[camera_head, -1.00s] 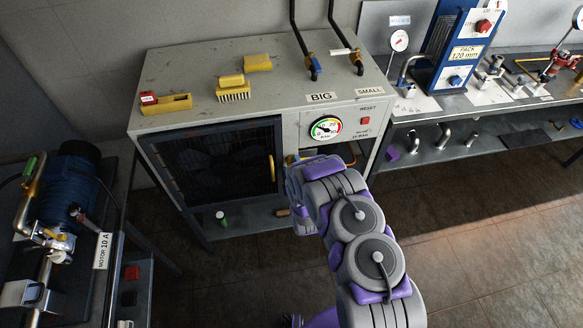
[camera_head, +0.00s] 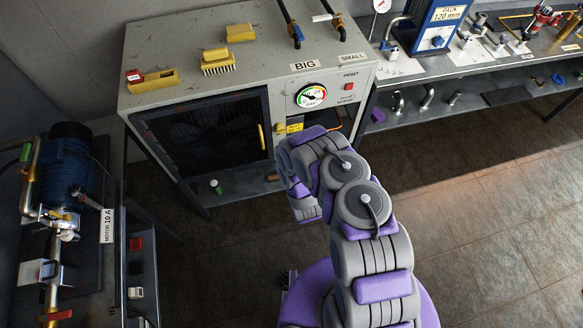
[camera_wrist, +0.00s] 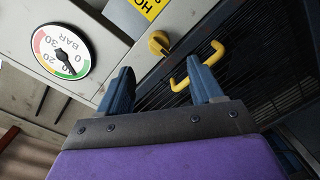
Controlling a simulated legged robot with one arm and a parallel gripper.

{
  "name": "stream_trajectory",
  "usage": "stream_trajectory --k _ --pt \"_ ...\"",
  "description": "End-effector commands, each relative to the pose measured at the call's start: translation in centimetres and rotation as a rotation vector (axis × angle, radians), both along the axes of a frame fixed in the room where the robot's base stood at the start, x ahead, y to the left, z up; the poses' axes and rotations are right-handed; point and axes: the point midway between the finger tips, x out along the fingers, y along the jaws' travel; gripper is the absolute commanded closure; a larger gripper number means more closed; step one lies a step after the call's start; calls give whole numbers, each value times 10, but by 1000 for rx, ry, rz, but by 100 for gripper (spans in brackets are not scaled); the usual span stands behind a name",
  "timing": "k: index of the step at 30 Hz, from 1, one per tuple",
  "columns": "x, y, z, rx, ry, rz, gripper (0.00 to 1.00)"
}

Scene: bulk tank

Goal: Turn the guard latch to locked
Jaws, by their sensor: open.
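The guard is a dark mesh door (camera_head: 205,135) on the front of a grey cabinet. Its yellow pull handle (camera_head: 262,136) also shows in the wrist view (camera_wrist: 197,68), beyond my right finger. A small yellow knob (camera_wrist: 158,43), which looks like the guard latch, sits on the light frame beside the mesh, near the handle. My gripper (camera_wrist: 162,84) is open and empty. Its two blue-grey fingers point toward the cabinet, with the knob beyond the gap between them and apart from both. In the head view my arm hides the fingers.
A round pressure gauge (camera_head: 311,95) and a red reset button (camera_head: 348,87) are right of the door. A yellow label (camera_head: 294,128) is below the gauge. A motor bench (camera_head: 65,220) stands left. Floor on the right is clear.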

Motion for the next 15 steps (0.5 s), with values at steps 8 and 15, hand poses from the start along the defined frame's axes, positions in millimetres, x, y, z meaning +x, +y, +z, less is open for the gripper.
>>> stream_trajectory --k 8,15 --pt "-18 -1 6 13 6 -3 35" --pt "-29 -4 1 14 7 -5 35"
